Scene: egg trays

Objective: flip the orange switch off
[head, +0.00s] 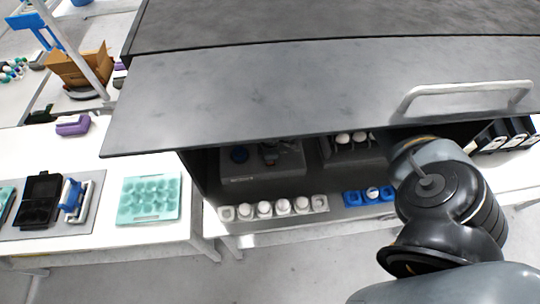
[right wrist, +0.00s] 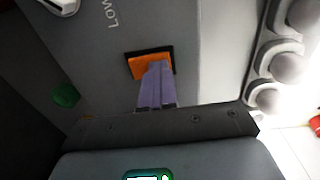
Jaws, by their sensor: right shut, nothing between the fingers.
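The orange switch (right wrist: 141,68) sits in a dark square frame on a grey panel in the right wrist view. My right gripper (right wrist: 157,68) is shut and empty, its fingertips over the lower right part of the switch. They appear at or very near its face; I cannot tell contact for certain. The fingers hide part of the switch, and its on or off position is unclear. In the head view my right arm reaches under the raised grey door, and the fingers and switch are hidden there. My left gripper is not in view.
A green button (right wrist: 66,95) is left of the switch. White eggs (right wrist: 288,68) in a holder are at right. In the head view, the grey door (head: 280,95) overhangs the cabinet, with a white egg row (head: 285,207) and blue tray (head: 352,198) below. A teal tray (head: 150,216) is left.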

